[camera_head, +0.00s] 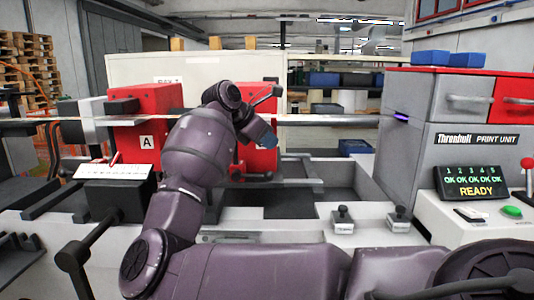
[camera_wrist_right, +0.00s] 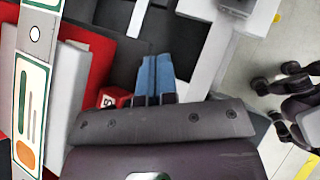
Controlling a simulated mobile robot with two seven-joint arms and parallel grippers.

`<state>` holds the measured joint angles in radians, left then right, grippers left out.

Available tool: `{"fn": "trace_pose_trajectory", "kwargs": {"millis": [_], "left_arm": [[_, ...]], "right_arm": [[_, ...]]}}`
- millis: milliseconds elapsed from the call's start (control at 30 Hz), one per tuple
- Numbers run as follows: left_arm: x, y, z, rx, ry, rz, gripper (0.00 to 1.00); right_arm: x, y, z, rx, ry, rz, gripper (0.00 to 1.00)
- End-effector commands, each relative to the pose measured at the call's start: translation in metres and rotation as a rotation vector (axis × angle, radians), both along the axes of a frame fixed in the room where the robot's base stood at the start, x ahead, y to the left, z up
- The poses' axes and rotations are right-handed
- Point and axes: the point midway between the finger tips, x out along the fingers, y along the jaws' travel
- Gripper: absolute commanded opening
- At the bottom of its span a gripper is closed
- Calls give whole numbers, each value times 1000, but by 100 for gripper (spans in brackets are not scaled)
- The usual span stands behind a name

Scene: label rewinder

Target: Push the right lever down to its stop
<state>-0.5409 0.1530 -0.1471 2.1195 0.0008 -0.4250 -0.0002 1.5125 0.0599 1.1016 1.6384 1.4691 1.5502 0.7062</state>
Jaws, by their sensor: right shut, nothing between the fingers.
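The right red unit (camera_head: 258,100) stands behind my right arm, which hides part of it. A thin grey rod (camera_head: 264,98), which looks like its lever, slants up to the right beside my wrist. My right gripper (camera_head: 266,143) has blue fingertips and is in front of the right red unit, below the rod. Its fingers also show closed together and empty in the right wrist view (camera_wrist_right: 156,72). I cannot tell whether they touch anything. A red block with a white mark (camera_wrist_right: 113,98) lies just left of the fingers there. My left gripper is out of view.
The left red unit (camera_head: 142,125) carries an A plate. A black-knobbed lever (camera_head: 73,257) is at the lower left. A printed label strip (camera_wrist_right: 32,100) runs along the wrist view's left side. The print unit (camera_head: 450,150) and its READY display (camera_head: 472,183) stand at right.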

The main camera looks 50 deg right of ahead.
Motion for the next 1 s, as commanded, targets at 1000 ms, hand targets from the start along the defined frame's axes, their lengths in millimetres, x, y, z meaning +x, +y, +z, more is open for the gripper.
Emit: {"fn": "trace_pose_trajectory", "kwargs": {"millis": [1000], "left_arm": [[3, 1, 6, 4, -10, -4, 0]], "right_arm": [[-15, 7, 33, -2, -2, 1, 0]]}}
